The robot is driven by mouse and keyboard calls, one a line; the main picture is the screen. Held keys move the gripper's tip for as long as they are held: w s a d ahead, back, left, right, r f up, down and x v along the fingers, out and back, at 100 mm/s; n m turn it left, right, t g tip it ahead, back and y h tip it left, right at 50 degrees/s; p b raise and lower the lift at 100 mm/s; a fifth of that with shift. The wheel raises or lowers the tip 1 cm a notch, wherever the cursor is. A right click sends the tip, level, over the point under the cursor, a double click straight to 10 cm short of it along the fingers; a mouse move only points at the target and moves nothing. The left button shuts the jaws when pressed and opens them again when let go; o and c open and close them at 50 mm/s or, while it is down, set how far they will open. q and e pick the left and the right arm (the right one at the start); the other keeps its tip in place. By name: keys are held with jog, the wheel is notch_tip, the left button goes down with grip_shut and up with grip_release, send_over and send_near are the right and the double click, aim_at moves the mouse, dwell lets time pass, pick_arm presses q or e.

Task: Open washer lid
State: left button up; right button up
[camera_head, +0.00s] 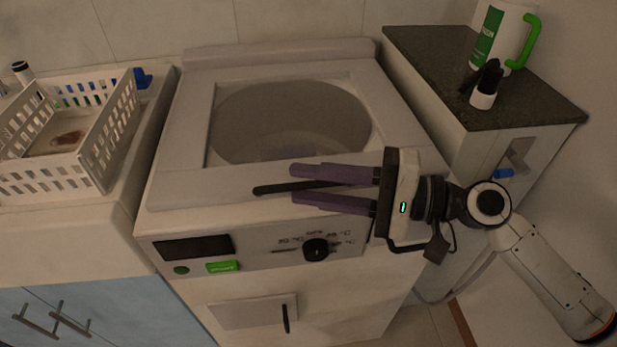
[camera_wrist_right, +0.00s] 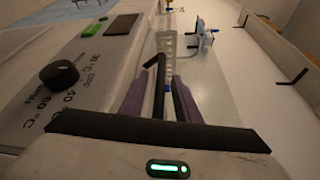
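The white top-loading washer (camera_head: 275,210) stands in the middle of the head view. Its square top frame surrounds a round opening (camera_head: 290,120), and the drum inside shows. I cannot tell whether a clear lid pane covers it. A dark bar-like handle (camera_head: 270,189) runs along the front of the top; it also shows in the right wrist view (camera_wrist_right: 159,85). My right gripper (camera_head: 292,183) reaches in from the right with its purple fingers apart, one on each side of the handle. It does not look clamped on it. My left gripper is out of view.
A white basket (camera_head: 100,140) stands on the counter at the left. A dark-topped cabinet (camera_head: 440,70) at the right holds a white-and-green jug (camera_head: 490,40) and a small black-and-white bottle (camera_head: 485,90). The front panel has a black knob (camera_head: 316,249).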

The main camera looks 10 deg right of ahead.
jog(key=shift+w+a, duration=0.1)
jog(key=shift+a, duration=0.25)
grip_shut()
jog(key=shift+r, duration=0.1)
